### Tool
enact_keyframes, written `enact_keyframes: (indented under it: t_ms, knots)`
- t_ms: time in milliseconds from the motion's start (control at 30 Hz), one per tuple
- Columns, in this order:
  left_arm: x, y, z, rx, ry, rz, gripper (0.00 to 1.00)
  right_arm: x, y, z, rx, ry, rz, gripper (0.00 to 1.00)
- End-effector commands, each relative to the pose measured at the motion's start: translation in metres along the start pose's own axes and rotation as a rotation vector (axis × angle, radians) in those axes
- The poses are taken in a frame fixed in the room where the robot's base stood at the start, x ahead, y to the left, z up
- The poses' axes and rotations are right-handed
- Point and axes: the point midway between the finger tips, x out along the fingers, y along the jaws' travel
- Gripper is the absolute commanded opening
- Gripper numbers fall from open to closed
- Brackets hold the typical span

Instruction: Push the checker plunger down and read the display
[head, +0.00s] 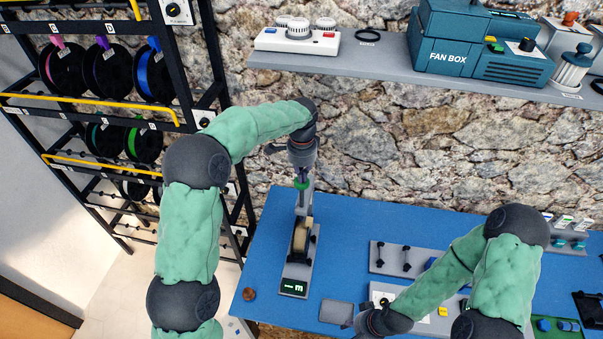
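The checker (300,246) stands upright on the blue table, with a pale roll-like part in its middle and a grey base. Its small display (293,287) is lit with green characters that look like a short mark and "m"; the first mark is hard to read. The green plunger (302,184) is at its top. My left gripper (302,170) points down right above the plunger; its fingers look close together, but their opening and any contact are unclear. My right gripper (355,323) is low over the table's front, right of the checker, its fingers too small to read.
The blue table (340,225) is clear behind and right of the checker. A small brown round thing (249,294) lies to its left, a grey pad (335,312) to its right. A spool rack (110,100) stands left. A wall shelf (385,62) holds the fan box (470,45).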

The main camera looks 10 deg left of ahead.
Motion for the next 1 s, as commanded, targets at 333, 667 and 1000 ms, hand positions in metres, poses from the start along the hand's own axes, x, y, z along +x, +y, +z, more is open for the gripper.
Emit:
enact_keyframes:
  t_ms: [333, 667, 1000]
  knots:
    - [0.010, 0.000, 0.000, 0.000, 0.000, 0.000, 0.00, 0.005, 0.002, 0.000, 0.000, 0.000, 0.000, 0.40]
    - [0.018, 0.000, 0.000, 0.000, 0.000, 0.000, 0.00, 0.009, 0.003, 0.000, 0.000, 0.000, 0.000, 0.40]
    - [0.027, 0.000, 0.000, 0.000, -0.001, 0.001, 0.00, 0.013, 0.005, -0.001, 0.000, 0.000, 0.000, 0.40]
